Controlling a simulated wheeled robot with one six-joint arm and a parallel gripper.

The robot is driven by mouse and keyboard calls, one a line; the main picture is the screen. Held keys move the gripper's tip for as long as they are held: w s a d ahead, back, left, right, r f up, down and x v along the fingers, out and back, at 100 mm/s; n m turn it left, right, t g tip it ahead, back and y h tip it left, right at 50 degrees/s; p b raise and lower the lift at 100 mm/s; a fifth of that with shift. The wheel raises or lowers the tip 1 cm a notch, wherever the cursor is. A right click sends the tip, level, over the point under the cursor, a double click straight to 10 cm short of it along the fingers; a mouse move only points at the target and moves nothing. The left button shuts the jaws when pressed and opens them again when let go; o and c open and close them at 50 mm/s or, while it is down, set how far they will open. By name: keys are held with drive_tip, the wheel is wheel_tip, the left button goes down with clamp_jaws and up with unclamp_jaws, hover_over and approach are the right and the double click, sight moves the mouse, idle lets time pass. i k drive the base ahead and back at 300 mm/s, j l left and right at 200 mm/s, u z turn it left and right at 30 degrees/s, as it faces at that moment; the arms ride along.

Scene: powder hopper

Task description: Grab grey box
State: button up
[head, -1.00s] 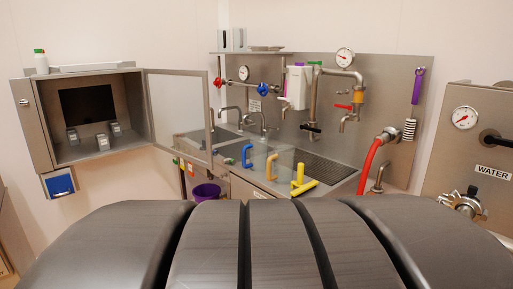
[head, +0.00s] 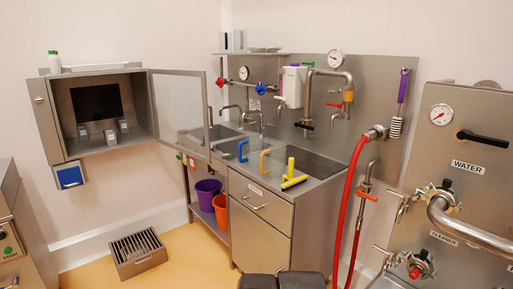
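Two small upright grey box-like things stand side by side on the shelf above the sink, a left one (head: 223,41) and a right one (head: 239,40). Several small grey devices with dark tops, such as the middle one (head: 109,137), sit inside the open wall cabinet (head: 57,133). I cannot tell which of these is the grey box. My gripper is not in view. Two dark rounded shapes at the bottom edge look like parts of my own body.
The cabinet's clear door (head: 180,110) stands open toward the sink counter (head: 262,184). A purple bucket (head: 207,194) and an orange bucket (head: 220,217) sit below. A red hose (head: 345,215) hangs right. Piped machinery (head: 467,190) fills the right side.

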sight(110, 135)
drive_tip(key=u, duration=1.1)
drive_tip(key=k+l, duration=0.05)
